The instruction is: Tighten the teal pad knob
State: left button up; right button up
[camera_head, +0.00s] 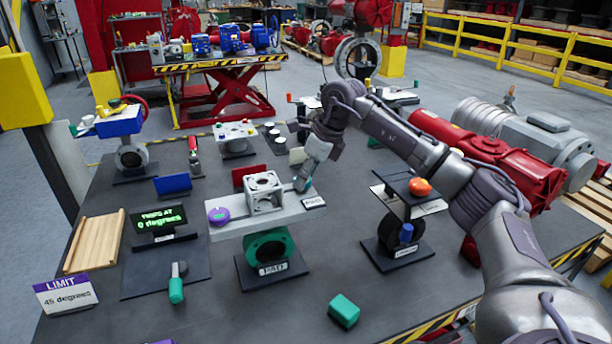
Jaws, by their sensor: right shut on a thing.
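The pad stand has a teal round valve body (270,247) with a label that seems to read "PAD". On top is a pale flat plate (240,227) with an open silver bracket (263,191) in the middle. A purple knob (218,215) sits at the plate's left end. My right gripper (303,181) points down at the plate's right end, beside the bracket. It is shut on the teal pad knob (300,185), which shows only as a small teal patch, mostly hidden by the fingers. My left gripper is not in view.
A teal-handled tool (176,287) lies on a dark mat, and a teal block (344,310) lies at the front. A stand with an orange knob (420,187) is right of the pad. A wooden tray (94,242) is at left.

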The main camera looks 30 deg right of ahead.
jog(key=m, duration=0.2)
jog(key=m+h, duration=0.1)
jog(key=shift+a+m+t+b, duration=0.2)
jog(key=shift+m+t+b, duration=0.1)
jog(key=shift+m, duration=0.1)
jog(key=m+h, duration=0.1)
jog(key=m, duration=0.2)
jog(key=shift+a+m+h+b, duration=0.15)
jog(key=shift+m+h+b, duration=0.15)
jog(key=shift+h+b, duration=0.1)
jog(key=m, duration=0.2)
jog(key=m+h, duration=0.1)
jog(key=m, duration=0.1)
jog(key=shift+a+h+b, duration=0.1)
jog(key=shift+h+b, duration=0.2)
jog(key=shift+b, duration=0.05)
jog(key=shift+m+h, duration=0.4)
jog(key=shift+m, duration=0.8)
jog(key=o, duration=1.1)
jog(key=shift+g, duration=0.4)
jog(key=shift+o, duration=0.2)
